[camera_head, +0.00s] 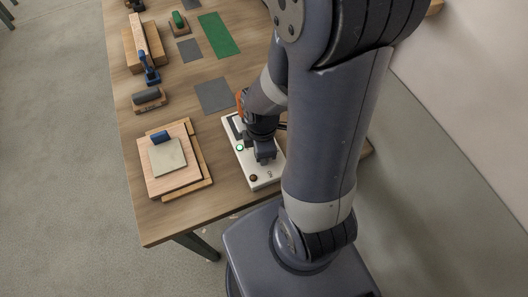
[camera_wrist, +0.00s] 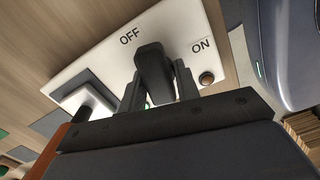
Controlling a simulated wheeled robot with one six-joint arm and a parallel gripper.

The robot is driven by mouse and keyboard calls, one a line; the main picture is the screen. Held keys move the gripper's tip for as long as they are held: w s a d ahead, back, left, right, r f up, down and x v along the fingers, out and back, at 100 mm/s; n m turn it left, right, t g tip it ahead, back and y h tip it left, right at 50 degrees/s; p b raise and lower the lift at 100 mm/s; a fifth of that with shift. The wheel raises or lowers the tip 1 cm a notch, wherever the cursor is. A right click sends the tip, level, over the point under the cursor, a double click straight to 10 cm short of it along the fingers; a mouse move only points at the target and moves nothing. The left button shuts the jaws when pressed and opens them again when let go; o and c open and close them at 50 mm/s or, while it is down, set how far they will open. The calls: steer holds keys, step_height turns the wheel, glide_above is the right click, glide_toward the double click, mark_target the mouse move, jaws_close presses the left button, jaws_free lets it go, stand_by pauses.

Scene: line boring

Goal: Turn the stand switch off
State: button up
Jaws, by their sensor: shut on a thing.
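The stand switch is a white plate (camera_head: 265,184) on the right part of the table, under my arm. In the wrist view, the plate (camera_wrist: 105,48) carries the words OFF at upper left and ON at right. A dark lever (camera_wrist: 152,68) stands up between the two words. My gripper (camera_head: 265,152) is at the switch, and in the wrist view its two fingers (camera_wrist: 160,86) are on either side of the lever, shut on it. A green lamp (camera_head: 239,147) on the plate is lit. A brownish lamp (camera_head: 253,178) near ON looks dark. The lever's exact tilt is hard to tell.
A wooden board (camera_head: 168,182) with a pale square and a blue-handled tool lies left of the switch. A grey mat (camera_head: 213,95), a green mat (camera_head: 219,36) and several tools lie farther back. The table's near edge and a wall at right bound the space.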

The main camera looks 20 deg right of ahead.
steer(key=shift+n, duration=0.8)
steer(key=o, duration=0.8)
steer(key=shift+n, duration=0.3)
step_height(320, 180, up, 7)
steer(key=p, duration=0.6)
steer(key=shift+r, duration=0.1)
